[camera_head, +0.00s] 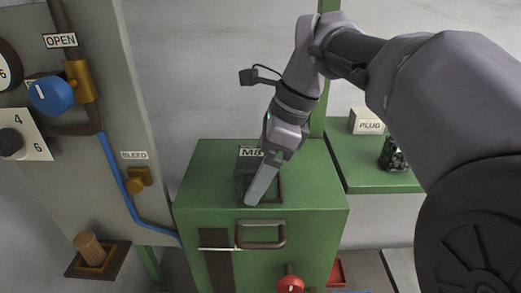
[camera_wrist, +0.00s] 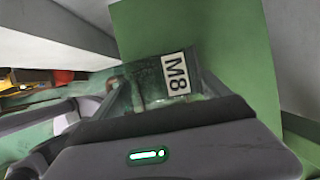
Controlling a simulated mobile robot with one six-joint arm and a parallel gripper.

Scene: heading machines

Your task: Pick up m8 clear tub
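The clear tub with an M8 label (camera_head: 250,152) stands on top of the green cabinet (camera_head: 205,172). In the wrist view the tub (camera_wrist: 148,82) is see-through and tilted in the picture, close in front of my gripper. In the head view my gripper (camera_head: 262,188) points down at the tub and overlaps its front right part, with one grey finger plainly visible. The other finger is hidden there. The wrist view does not clearly show whether the fingers touch the tub's walls.
A PLUG box (camera_head: 367,121) and a dark jar (camera_head: 393,155) stand on a green surface to the right. The cabinet's top left is clear.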

